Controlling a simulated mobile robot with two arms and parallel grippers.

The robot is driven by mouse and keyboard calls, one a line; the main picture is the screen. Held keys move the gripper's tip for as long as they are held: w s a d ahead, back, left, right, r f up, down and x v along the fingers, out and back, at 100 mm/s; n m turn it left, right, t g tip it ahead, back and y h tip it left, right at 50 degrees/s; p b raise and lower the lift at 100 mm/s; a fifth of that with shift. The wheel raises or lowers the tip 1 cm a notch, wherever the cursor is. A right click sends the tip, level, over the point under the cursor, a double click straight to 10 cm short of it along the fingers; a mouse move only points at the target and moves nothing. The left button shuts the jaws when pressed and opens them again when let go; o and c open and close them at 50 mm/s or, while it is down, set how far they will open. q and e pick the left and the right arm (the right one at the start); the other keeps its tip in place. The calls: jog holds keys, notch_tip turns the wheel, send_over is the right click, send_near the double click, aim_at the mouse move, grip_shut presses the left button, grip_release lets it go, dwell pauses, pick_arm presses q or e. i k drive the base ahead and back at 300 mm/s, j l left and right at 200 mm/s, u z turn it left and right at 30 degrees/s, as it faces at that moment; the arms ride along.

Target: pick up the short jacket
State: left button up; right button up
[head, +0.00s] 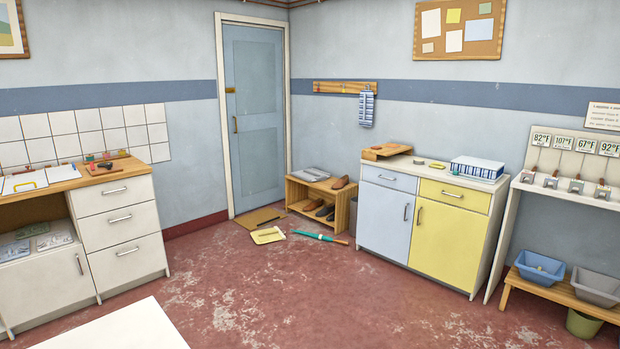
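I cannot make out a short jacket in the head view. The only hanging cloth is a blue and white striped piece (367,109), which looks like a towel. It hangs from the wooden hook rail (330,87) on the back wall, right of the door. Neither of my grippers shows in the head view.
A blue door (256,110) stands at the back. Near it are a shoe bench (298,194), a yellow dustpan (267,236) and a teal brush (314,236) on the floor. Drawers (121,230) stand left, a blue and yellow cabinet (447,244) right. The middle floor is clear.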

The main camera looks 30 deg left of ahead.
aim_at(312, 174)
jog(key=i+l, duration=0.25)
jog(key=i, duration=0.15)
jog(key=i+l+z, duration=0.1)
jog(key=i+l, duration=0.15)
jog(key=i, duration=0.2)
jog(key=i+l, duration=0.25)
jog(key=i, duration=0.2)
jog(key=i+j+u, duration=0.2)
jog(key=i+u, duration=0.25)
jog(key=i+j+u, duration=0.1)
jog(key=i+u, duration=0.2)
jog(key=u, duration=0.15)
jog(key=i+l+u, duration=0.1)
jog(key=i+u, duration=0.35)
jog(key=i+l+u, duration=0.2)
jog(key=i+u, duration=0.25)
jog(key=i+j, duration=0.15)
jog(key=i, duration=0.6)
jog(key=i+j, duration=0.15)
jog(key=i, duration=0.55)
jog(key=i+l+z, duration=0.35)
jog(key=i, duration=0.85)
jog(key=i+j+z, duration=0.15)
jog(key=i+z, duration=0.25)
jog(key=i, duration=0.8)
